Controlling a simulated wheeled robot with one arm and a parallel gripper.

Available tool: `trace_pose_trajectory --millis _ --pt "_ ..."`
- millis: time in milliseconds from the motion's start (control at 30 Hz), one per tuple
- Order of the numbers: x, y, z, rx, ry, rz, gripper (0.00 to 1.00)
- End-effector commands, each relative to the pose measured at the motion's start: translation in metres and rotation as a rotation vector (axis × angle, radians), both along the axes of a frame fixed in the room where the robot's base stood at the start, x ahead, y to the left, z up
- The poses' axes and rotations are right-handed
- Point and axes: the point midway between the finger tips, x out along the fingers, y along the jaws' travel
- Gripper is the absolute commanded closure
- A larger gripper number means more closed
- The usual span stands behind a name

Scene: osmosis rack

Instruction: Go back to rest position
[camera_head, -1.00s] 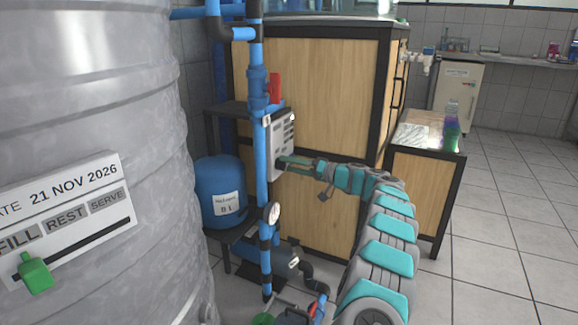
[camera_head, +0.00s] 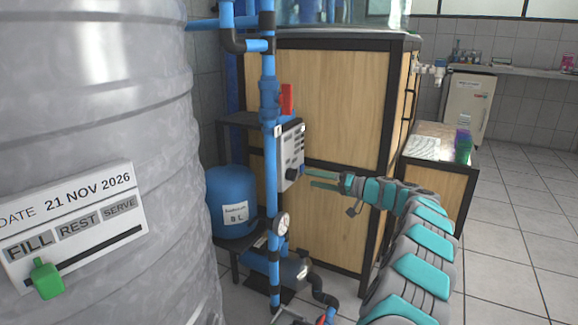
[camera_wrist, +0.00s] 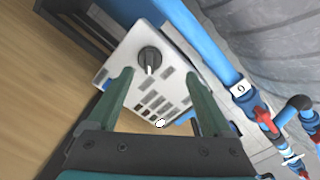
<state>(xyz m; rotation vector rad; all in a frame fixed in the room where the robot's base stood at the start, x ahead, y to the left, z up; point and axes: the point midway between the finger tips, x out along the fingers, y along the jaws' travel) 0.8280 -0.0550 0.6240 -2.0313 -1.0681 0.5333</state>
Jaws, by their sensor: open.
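My gripper (camera_head: 308,179) is open and empty, with its two green fingers apart. In the head view its fingertips are just right of the white control box (camera_head: 290,157), with a small gap visible. In the wrist view the same box (camera_wrist: 168,85), with a dark round knob (camera_wrist: 149,59) and rows of small marks, lies ahead between and beyond the fingers (camera_wrist: 162,95). In the head view the knob (camera_head: 293,174) is on the lower part of the box. My arm reaches in from the lower right.
A blue tank (camera_head: 232,190) and large grey tank (camera_head: 95,100) are further left. A wooden cabinet (camera_head: 335,95) is behind my gripper. Floor (camera_head: 510,240) is clear at right.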

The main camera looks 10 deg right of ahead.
Motion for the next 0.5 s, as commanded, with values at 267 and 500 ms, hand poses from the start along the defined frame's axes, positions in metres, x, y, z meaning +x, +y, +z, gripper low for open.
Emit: trace_pose_trajectory --millis 267,500 --pt "-0.062 0.1 0.047 -0.018 0.168 0.19 0.16" --pt "-0.148 0.174 0.069 -0.126 0.331 0.342 0.16"
